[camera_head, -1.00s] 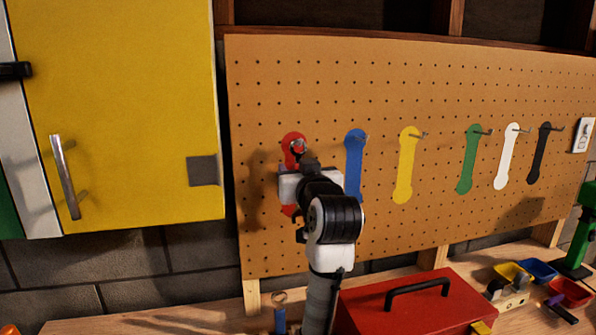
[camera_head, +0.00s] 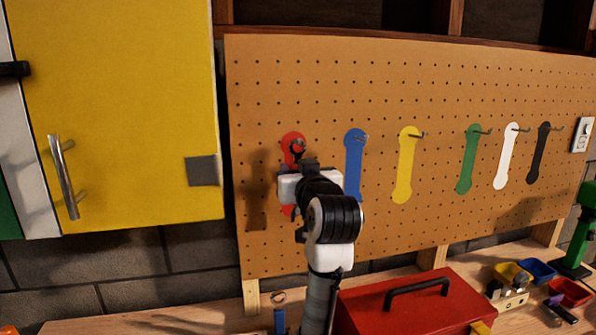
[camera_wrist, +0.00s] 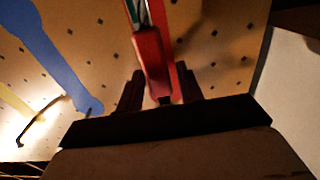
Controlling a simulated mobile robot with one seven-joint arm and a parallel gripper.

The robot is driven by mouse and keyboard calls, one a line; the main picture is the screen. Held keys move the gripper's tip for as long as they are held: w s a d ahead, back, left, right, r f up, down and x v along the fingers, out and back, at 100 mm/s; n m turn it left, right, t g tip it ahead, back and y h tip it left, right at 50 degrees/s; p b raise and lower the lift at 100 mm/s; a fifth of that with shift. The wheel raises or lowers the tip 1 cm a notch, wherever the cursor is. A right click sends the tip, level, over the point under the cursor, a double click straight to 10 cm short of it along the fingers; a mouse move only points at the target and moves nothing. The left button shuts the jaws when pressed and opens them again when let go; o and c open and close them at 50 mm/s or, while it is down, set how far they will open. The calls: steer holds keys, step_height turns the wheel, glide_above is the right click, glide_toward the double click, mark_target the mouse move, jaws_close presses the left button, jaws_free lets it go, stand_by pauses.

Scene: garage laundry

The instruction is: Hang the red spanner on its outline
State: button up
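The red outline (camera_head: 291,140) is at the left of the pegboard, mostly hidden behind my gripper (camera_head: 309,165). In the wrist view, the red spanner (camera_wrist: 150,62) lies between the two dark fingers of my gripper (camera_wrist: 161,80). The fingers look spread, with a gap on the right side of the spanner. A strip of the red outline (camera_wrist: 186,78) shows behind it. In the head view, a small dark ring shape sits in front of the outline's upper end, at the peg. Whether the ring encircles the peg cannot be told.
Blue (camera_head: 355,165), yellow (camera_head: 405,168), green (camera_head: 468,160), white and black outlines with pegs run to the right. A yellow cabinet (camera_head: 120,110) stands close at left. A red toolbox (camera_head: 410,308) and small bins are on the bench below.

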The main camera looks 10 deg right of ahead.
steer(key=shift+o, duration=0.8)
steer(key=shift+s, duration=0.2)
steer(key=s+b, duration=0.4)
steer(key=s, duration=0.9)
steer(key=shift+s+b, duration=0.25)
steer(key=shift+b, duration=0.1)
